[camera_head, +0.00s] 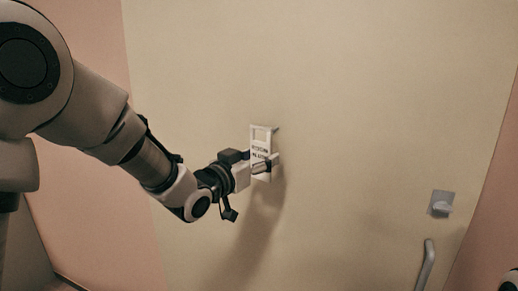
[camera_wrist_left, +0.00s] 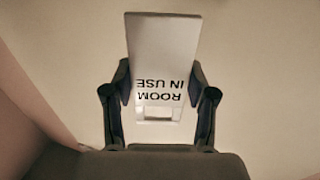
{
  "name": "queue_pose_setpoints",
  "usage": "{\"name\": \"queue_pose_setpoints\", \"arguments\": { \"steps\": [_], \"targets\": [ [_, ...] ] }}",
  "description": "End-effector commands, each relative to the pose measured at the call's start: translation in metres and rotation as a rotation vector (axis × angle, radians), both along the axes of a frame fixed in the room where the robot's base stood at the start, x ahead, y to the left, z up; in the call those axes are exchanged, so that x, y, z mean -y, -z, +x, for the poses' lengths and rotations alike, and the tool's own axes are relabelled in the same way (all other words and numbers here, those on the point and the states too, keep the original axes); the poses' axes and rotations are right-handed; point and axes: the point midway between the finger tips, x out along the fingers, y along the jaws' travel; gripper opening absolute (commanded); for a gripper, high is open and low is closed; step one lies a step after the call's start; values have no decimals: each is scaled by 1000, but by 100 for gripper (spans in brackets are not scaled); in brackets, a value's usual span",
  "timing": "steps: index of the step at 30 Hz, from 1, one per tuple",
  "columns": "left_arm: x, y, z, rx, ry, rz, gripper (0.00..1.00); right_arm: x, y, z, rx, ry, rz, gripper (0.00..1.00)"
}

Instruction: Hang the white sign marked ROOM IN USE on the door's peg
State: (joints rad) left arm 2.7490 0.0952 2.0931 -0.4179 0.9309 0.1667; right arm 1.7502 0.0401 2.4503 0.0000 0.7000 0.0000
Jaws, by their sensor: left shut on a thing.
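A small peg (camera_head: 277,129) shows at the sign's upper right edge. I cannot tell whether it passes through the opening, or whether the sign touches the door. My right gripper is not in view.
A square plate with a knob (camera_head: 441,204) and a long door handle (camera_head: 427,265) are on the door at the lower right. Pink walls (camera_head: 85,60) flank the door. The door surface around the sign is otherwise clear.

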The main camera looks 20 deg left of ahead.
Motion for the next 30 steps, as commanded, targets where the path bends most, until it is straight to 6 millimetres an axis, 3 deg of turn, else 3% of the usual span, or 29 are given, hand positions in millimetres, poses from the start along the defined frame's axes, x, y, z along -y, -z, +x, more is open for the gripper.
{"name": "queue_pose_setpoints", "arguments": {
  "steps": [30],
  "targets": [
    [2,7,69,0,-1,1,33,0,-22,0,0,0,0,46]
  ]
}}
